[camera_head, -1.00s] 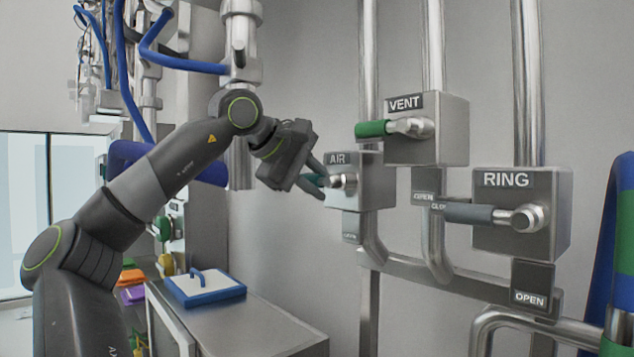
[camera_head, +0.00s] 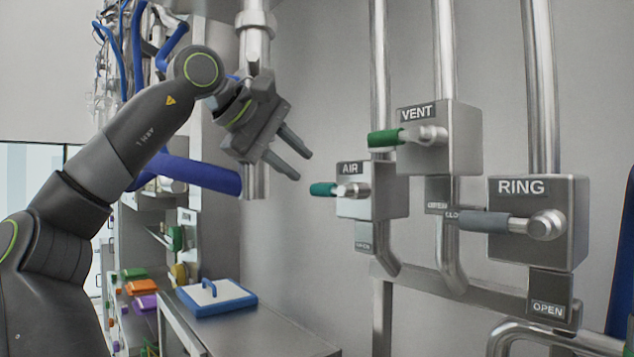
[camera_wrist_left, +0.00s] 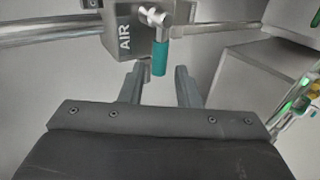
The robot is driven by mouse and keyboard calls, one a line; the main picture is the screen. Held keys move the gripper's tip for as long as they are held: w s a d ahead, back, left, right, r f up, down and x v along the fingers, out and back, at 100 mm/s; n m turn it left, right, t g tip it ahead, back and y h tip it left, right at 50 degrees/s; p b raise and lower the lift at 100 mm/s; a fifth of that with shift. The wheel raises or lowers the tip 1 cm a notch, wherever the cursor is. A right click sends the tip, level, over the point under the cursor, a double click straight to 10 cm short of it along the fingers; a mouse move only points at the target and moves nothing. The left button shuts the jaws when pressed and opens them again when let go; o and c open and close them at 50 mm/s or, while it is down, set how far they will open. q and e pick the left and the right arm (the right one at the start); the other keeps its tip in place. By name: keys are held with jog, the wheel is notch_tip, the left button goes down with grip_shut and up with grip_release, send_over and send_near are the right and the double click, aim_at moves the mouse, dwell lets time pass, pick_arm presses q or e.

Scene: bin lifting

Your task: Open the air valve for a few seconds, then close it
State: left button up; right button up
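The air valve is a grey box (camera_head: 384,187) labelled AIR on a vertical pipe, with a teal-green handle (camera_head: 324,189) pointing left, level. My left gripper (camera_head: 304,166) is open and empty, up and to the left of the handle and apart from it. In the left wrist view the handle (camera_wrist_left: 159,58) shows beyond and between the two spread fingers (camera_wrist_left: 159,88), with the AIR box (camera_wrist_left: 126,30) behind it. My right gripper is not in view.
The VENT valve (camera_head: 456,137) with a green handle and the RING valve (camera_head: 560,215) with a grey handle sit to the right. A counter (camera_head: 270,335) with a blue-rimmed white tray (camera_head: 228,302) stands below. Blue hoses and pipes are at the left.

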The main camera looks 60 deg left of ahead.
pick_arm(q)
jog(key=v, duration=0.7)
jog(key=shift+s+r, duration=0.2)
jog(key=shift+s, duration=0.1)
